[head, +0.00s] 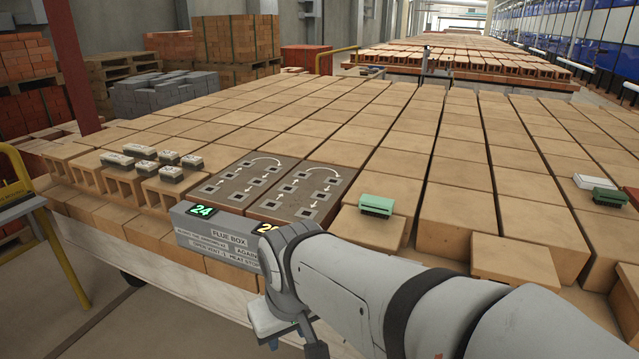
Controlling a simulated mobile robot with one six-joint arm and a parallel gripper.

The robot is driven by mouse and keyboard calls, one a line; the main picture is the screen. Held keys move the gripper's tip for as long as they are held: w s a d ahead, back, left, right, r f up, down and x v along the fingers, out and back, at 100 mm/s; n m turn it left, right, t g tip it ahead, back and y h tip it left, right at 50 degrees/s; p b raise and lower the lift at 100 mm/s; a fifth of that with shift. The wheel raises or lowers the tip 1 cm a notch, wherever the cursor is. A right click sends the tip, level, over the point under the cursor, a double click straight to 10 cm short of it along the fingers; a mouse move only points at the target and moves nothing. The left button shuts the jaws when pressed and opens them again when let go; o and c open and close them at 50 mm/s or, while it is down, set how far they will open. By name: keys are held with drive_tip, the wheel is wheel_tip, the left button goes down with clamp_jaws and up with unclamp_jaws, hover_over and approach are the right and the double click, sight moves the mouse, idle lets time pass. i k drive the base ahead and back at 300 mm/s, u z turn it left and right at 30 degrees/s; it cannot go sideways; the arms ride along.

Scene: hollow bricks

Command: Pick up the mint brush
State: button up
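The mint brush (376,204) has a pale green top and dark bristles below. It rests on top of a tan hollow brick near the front of the stack, right of the grey panel. My gripper (291,340) is at the lower middle, in front of the stack's edge, left of and lower in the picture than the brush, and apart from it. It points down and is partly cut off by the bottom edge. I cannot tell whether it is open or shut, or whether the pale part there is its own.
A grey flue box (222,241) with a displayed 24 stands at the front edge, before a panel with square holes (262,182). Several white-topped brushes (143,168) sit at left. A darker green brush (610,197) and a white one (595,181) lie at far right.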

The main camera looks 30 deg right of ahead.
sight(370, 205)
drive_tip(key=z, duration=0.65)
drive_tip(key=i, duration=1.1)
drive_tip(key=z, duration=0.65)
drive_tip(key=k, duration=0.85)
drive_tip(key=z, duration=0.15)
drive_tip(key=i, duration=0.9)
drive_tip(key=u, duration=0.1)
